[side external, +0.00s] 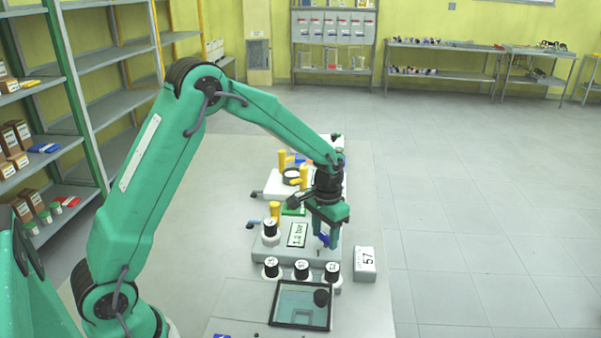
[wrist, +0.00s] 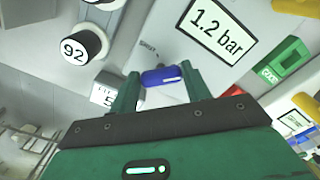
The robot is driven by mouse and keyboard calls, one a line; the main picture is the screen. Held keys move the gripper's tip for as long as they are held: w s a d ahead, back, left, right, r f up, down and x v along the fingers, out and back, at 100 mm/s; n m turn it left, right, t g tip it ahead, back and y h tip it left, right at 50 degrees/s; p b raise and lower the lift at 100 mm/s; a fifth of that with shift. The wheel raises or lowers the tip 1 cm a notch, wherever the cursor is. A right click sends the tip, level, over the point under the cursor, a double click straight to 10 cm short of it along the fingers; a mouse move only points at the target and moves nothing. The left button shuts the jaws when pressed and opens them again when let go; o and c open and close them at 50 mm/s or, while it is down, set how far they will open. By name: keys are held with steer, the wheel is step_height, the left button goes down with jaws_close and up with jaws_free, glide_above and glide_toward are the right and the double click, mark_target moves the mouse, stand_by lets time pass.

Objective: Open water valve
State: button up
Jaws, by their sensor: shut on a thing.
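The blue valve handle (wrist: 162,76) sits between the two fingers of my gripper (wrist: 160,71) in the wrist view. The fingers are shut on it from both sides, and it lies roughly crosswise between them. In the side external view my gripper (side external: 329,242) points down at the right end of the grey unit (side external: 268,252), and only a small part of the blue handle (side external: 324,239) shows by the fingers. I take this blue handle to be the water valve; no label naming it is readable. The handle's base is partly hidden.
A display reading 1.2 bar (side external: 297,234) is beside the handle. A grey box marked 57 (side external: 365,264) stands to the right. Yellow handles (side external: 303,177) rise behind. Bare floor lies right.

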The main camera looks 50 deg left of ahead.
mark_target(325, 237)
steer(key=o, duration=1)
steer(key=shift+r, duration=0.1)
steer(key=shift+r, duration=3.85)
